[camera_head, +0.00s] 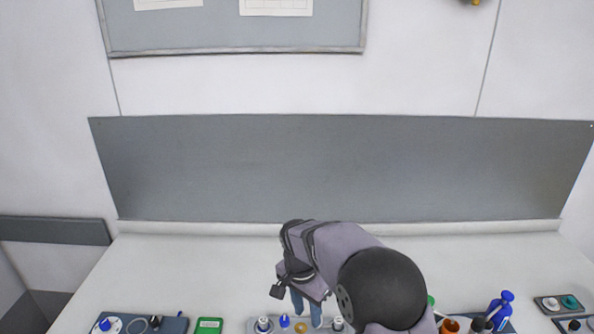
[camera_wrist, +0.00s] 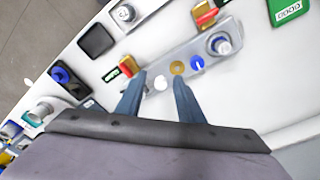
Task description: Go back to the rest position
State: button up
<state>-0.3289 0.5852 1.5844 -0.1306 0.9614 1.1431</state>
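My gripper (camera_head: 306,312) hangs over the front middle of the white bench, above a grey tray. Its two blue-grey fingers also show in the wrist view (camera_wrist: 160,92). They are apart, with nothing held between them. Just beyond the fingertips in the wrist view lie a white round spot (camera_wrist: 160,83), a gold disc (camera_wrist: 177,67) and a small blue piece (camera_wrist: 197,63) on the grey tray (camera_wrist: 186,51). The arm's large dark joint hides part of the bench to the right of my gripper in the head view.
A green device (camera_head: 209,325) and a dark tray (camera_head: 172,324) lie to the left. A blue bottle (camera_head: 500,309), a brown-orange cup (camera_head: 450,325) and a small tray (camera_head: 545,304) stand to the right. The bench behind my gripper is clear up to the grey wall panel (camera_head: 330,168).

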jog(key=s+d+n, duration=0.4)
jog(key=s+d, duration=0.2)
jog(key=s, duration=0.5)
jog(key=s+d+n+y+b, duration=0.1)
jog(key=s+d+n, duration=0.3)
jog(key=s, duration=0.8)
jog(key=d, duration=0.2)
jog(key=shift+d+f+g, duration=0.2)
jog(key=shift+d+g, duration=0.1)
jog(key=shift+d, duration=0.05)
